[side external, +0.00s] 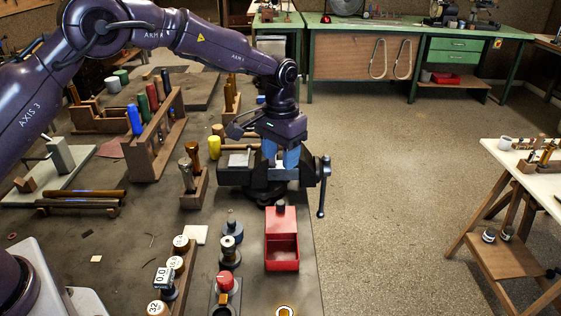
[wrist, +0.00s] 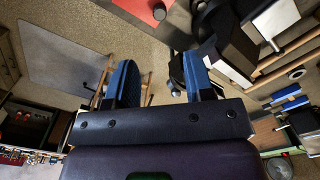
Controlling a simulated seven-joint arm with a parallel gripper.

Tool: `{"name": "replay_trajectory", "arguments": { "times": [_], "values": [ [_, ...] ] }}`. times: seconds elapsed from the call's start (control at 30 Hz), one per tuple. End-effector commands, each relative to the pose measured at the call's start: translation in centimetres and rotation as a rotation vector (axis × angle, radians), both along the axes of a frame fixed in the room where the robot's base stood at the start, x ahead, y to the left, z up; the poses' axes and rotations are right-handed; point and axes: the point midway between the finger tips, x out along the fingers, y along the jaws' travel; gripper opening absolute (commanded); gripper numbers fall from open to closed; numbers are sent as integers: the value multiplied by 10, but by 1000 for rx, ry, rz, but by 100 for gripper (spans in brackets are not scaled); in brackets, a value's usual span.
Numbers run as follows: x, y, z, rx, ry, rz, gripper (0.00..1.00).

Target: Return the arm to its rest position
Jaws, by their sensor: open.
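My gripper (side external: 281,156) hangs from the purple arm with its two blue fingers pointing down, just above or beside the dark bench vise (side external: 262,182). I cannot tell from this angle whether the fingertips touch the vise. In the wrist view, my gripper (wrist: 160,78) has its blue fingers spread apart. I see nothing held between them. Part of the vise (wrist: 237,48) appears to show to the right of the fingers.
An open red box (side external: 283,257) stands in front of the vise near the bench edge. Wooden racks of handled tools (side external: 160,140) stand left of the vise. Stamped pegs and small pots crowd the bench front. Open floor (side external: 395,200) lies right of the bench.

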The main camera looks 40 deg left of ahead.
Motion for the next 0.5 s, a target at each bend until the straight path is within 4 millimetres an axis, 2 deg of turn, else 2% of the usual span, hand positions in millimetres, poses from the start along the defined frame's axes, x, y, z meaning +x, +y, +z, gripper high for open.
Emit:
{"name": "replay_trajectory", "arguments": {
  "times": [0.27, 0.4, 0.5],
  "values": [
    [0, 0, -1, -1, -5, -11, 48],
    [-21, 2, -16, 3, 48, -27, 48],
    [-44, 6, -2, 4, 54, -38, 48]
  ]
}}
